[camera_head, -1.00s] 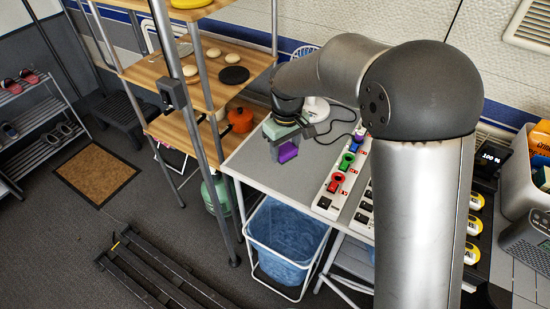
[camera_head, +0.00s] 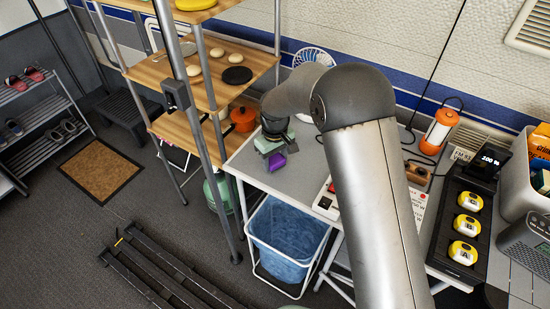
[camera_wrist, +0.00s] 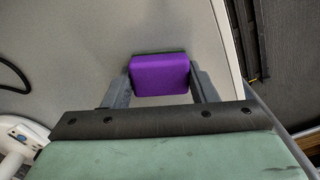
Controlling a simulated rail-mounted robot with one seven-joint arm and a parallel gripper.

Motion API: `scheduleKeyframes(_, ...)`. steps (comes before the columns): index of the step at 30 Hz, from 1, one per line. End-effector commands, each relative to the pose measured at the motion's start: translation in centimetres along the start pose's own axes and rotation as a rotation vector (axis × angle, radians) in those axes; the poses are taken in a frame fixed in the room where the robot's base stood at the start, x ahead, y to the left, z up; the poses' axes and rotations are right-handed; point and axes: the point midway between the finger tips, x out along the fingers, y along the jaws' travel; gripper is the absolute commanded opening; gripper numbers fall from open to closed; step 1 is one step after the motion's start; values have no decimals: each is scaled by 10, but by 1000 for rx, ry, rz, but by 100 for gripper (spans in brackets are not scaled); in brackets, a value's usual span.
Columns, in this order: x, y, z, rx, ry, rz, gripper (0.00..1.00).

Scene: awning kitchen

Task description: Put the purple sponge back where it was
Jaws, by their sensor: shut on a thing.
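The purple sponge (camera_head: 277,161) is a small block with a dark layer along one edge. My gripper (camera_head: 275,155) is shut on it, with one finger on each side, as the wrist view shows the sponge (camera_wrist: 160,75) between the fingers (camera_wrist: 160,88). In the head view the sponge is tilted and sits over the left end of the grey table (camera_head: 250,166). In the wrist view the grey table top fills the area behind it. I cannot tell whether the sponge touches the table.
A wooden shelf rack (camera_head: 185,125) with an orange pot (camera_head: 243,118) stands just left of the table. A white fan (camera_head: 313,57) stands behind my arm. A blue bin (camera_head: 287,235) is below the table. A power strip (camera_head: 327,200) lies right of the gripper, partly hidden by my arm.

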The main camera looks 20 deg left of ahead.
Motion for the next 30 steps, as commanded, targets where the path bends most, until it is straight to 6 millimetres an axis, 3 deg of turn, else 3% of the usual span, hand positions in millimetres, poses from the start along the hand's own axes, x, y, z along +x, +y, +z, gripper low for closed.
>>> scheduleKeyframes(4,5,0,0,0,0,0,31)
scheduleKeyframes(5,4,0,0,0,0,0,60)
scheduleKeyframes(6,3,0,0,0,0,0,72)
scheduleKeyframes(7,3,0,0,0,0,0,74)
scheduleKeyframes(19,-8,0,0,0,2,0,74)
scheduleKeyframes(30,-82,0,-1,0,3,0,74)
